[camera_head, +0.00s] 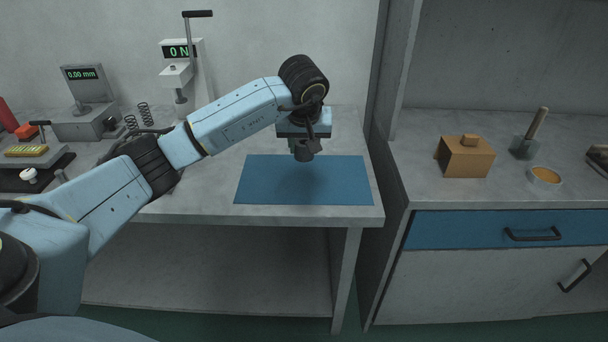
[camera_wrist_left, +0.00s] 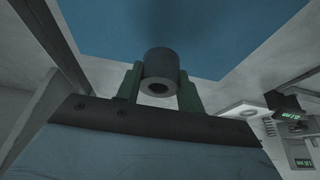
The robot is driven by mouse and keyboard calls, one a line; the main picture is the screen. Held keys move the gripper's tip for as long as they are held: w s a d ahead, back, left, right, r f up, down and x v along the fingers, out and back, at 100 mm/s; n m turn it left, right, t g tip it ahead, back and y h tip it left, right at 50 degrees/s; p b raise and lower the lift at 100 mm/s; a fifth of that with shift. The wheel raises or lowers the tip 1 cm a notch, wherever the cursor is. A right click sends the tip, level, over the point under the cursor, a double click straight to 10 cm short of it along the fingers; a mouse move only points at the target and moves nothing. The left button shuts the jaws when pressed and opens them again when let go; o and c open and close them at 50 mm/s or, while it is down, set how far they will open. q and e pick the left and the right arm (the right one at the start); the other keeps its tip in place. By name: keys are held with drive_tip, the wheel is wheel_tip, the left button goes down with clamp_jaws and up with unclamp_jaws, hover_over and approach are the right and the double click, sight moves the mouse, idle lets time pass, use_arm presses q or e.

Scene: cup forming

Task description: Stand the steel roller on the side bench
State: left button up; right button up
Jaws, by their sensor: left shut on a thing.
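The steel roller is a short dark grey cylinder with a hole in its end. It shows in the head view (camera_head: 304,154) and in the left wrist view (camera_wrist_left: 161,64). My left gripper (camera_head: 305,143) is shut on it, with one green finger on each side of it in the left wrist view (camera_wrist_left: 160,85). The roller hangs over the blue mat (camera_head: 260,190) on the left bench (camera_head: 220,214), and appears to be above the mat, not touching it. My right gripper is not in view.
A digital gauge (camera_head: 87,100), a force tester (camera_head: 183,65) and springs (camera_head: 144,113) stand at the back left. The right counter (camera_head: 420,185) holds a brown block (camera_head: 465,157), a handled tool (camera_head: 525,144) and a round dish (camera_head: 545,175). An upright panel (camera_head: 382,150) separates the benches.

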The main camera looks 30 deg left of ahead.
sight(304, 161)
use_arm(q)
wheel_tip(304, 161, down, 6)
drive_tip(key=shift+r+b, duration=0.2)
drive_tip(key=shift+b, duration=0.4)
drive_tip(key=shift+f, duration=0.25)
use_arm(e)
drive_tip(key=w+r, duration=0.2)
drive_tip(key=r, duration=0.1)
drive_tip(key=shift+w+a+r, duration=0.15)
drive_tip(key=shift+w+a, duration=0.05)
use_arm(q)
drive_tip(key=shift+f, duration=0.1)
drive_tip(key=o, duration=1)
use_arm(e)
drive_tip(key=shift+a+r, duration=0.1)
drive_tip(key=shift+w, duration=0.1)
use_arm(q)
drive_tip(key=p+v, duration=0.2)
drive_tip(key=v, duration=1)
drive_tip(key=shift+p, duration=0.3)
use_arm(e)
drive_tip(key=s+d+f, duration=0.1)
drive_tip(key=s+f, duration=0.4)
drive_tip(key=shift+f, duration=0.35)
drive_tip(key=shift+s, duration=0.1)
